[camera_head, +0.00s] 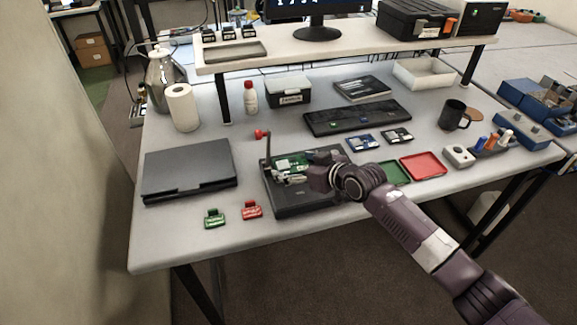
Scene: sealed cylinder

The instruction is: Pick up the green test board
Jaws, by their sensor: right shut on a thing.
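The green test board (284,163) is at the black fixture (300,205) near the middle of the table. My right gripper (303,172) reaches in from the right and is shut on the green test board. The fingers and wrist cover part of the board and of the fixture. I cannot tell whether the board touches the fixture. A lever with a red knob (261,134) stands upright at the fixture's back left. My left gripper is not in view.
A closed laptop (188,170) lies to the left. A green tray (394,173) and a red tray (423,166) lie to the right. A keyboard (357,117) and a mug (452,115) are behind.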

